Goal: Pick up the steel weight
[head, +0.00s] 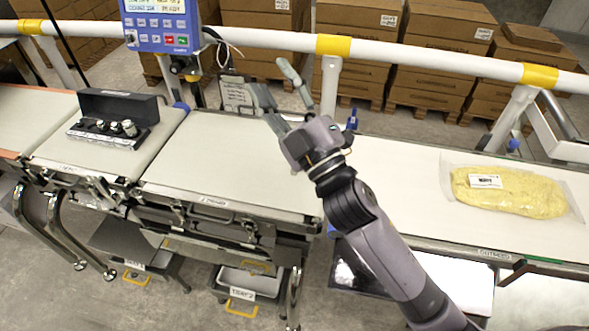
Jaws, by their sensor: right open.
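Small shiny steel weights (130,128) stand in an open black case (118,105) on the belt section at the left. They look graded in size, and I cannot tell which one the task means. My right gripper (270,76) is open and empty above the back of the middle belt section, well to the right of the case. Its fingers point up and left in the picture, spread apart. My left gripper is not in view.
The middle belt (225,165) is bare. A bag of yellow food (515,190) lies on the right belt. A blue display unit (160,25) stands behind the belts, near a white and yellow rail (430,57). Stacked cartons (355,45) stand beyond. A labelled tray (245,283) sits below.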

